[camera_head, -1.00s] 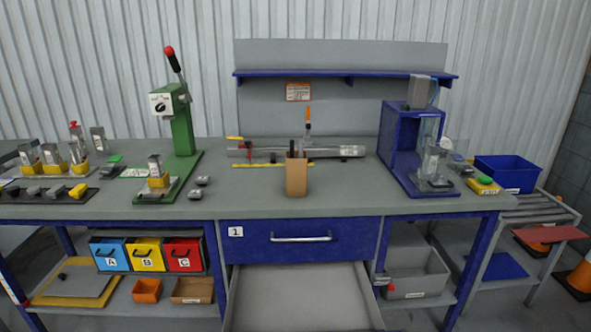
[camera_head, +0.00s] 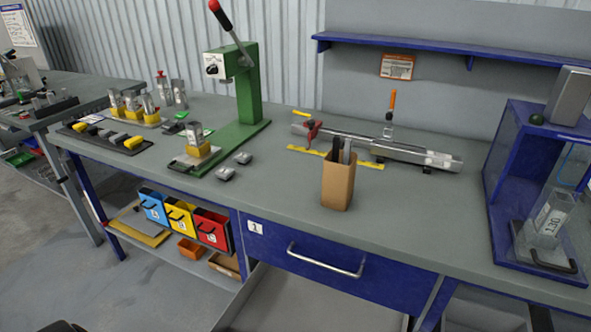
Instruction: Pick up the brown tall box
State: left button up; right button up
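The brown tall box (camera_head: 338,184) stands upright on the grey workbench top (camera_head: 290,205), right of the middle of the view and near the front edge. It is open at the top, and dark, thin items stick up out of it. Neither of my grippers can be made out in the view. A small dark shape shows at the bottom left edge, and I cannot tell what it is.
A green lever press (camera_head: 247,95) stands left of the box. A metal bar fixture (camera_head: 380,146) lies behind it. A blue guarded station (camera_head: 510,165) stands at the right. The drawer (camera_head: 300,300) below is pulled out. Bench room beside the box is clear.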

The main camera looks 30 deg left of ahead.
aim_at(338, 179)
jog(key=u, duration=0.75)
